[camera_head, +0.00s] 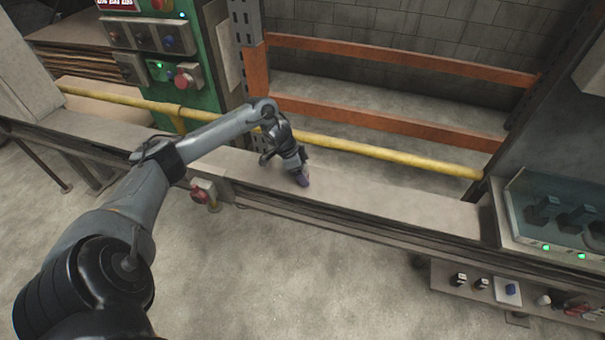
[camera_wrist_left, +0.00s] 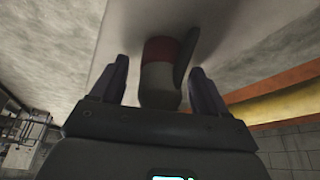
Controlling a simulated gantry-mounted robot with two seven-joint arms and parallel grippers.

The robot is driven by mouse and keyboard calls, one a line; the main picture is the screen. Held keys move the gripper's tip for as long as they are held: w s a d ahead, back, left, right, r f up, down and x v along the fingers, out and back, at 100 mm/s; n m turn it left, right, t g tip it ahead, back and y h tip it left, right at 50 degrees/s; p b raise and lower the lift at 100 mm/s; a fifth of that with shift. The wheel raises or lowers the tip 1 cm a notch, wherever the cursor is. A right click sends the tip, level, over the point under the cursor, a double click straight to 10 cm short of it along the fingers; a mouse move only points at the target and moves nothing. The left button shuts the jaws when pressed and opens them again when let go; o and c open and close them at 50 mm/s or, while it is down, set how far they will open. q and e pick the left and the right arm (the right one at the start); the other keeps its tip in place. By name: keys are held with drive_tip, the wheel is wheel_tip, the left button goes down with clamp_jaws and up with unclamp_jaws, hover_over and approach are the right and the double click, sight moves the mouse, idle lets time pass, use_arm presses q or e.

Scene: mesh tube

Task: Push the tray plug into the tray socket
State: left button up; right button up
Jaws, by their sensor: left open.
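My left gripper (camera_head: 301,178) is low over the long pale bench, fingers pointing down. In the left wrist view it is open (camera_wrist_left: 162,85), its two purple fingers apart. Between them is a grey, rounded object with a dark red band (camera_wrist_left: 160,75), perhaps the tray plug; I cannot tell whether either finger touches it. A dark fin-like shape (camera_wrist_left: 186,55), perhaps its shadow or a part of it, shows beside it. The head view hides this object behind the gripper. I cannot pick out the tray socket for sure. My right gripper is not in view.
The bench top (camera_head: 400,205) is clear to the right of the gripper. A yellow rail (camera_head: 400,155) and orange bars (camera_head: 390,125) run behind it. A glass-topped box (camera_head: 555,215) stands at right, above a shelf (camera_head: 445,277) with several small parts. A green control panel (camera_head: 200,65) stands at left.

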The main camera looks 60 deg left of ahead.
use_arm(q)
drive_tip(key=shift+c, duration=0.2)
drive_tip(key=shift+r, duration=0.1)
drive_tip(key=c, duration=0.9)
drive_tip(key=shift+r, duration=0.15)
drive_tip(key=shift+r+p, duration=0.4)
drive_tip(key=shift+r, duration=0.2)
drive_tip(key=r, duration=0.1)
drive_tip(key=r+p, duration=0.1)
drive_tip(key=r, duration=0.1)
drive_tip(key=shift+w+d+r, duration=0.15)
drive_tip(key=shift+d, duration=0.2)
drive_tip(key=d+r+p, duration=0.1)
drive_tip(key=d+r, duration=0.1)
drive_tip(key=d, duration=0.1)
drive_tip(key=w+d+r+p, duration=0.1)
drive_tip(key=d+r, duration=0.1)
drive_tip(key=d, duration=0.2)
drive_tip(key=w+d+r+p, duration=0.1)
drive_tip(key=d+r+p, duration=0.1)
drive_tip(key=d, duration=0.1)
drive_tip(key=shift+w+d+r, duration=0.1)
drive_tip(key=shift+w+d, duration=0.1)
drive_tip(key=shift+d, duration=0.15)
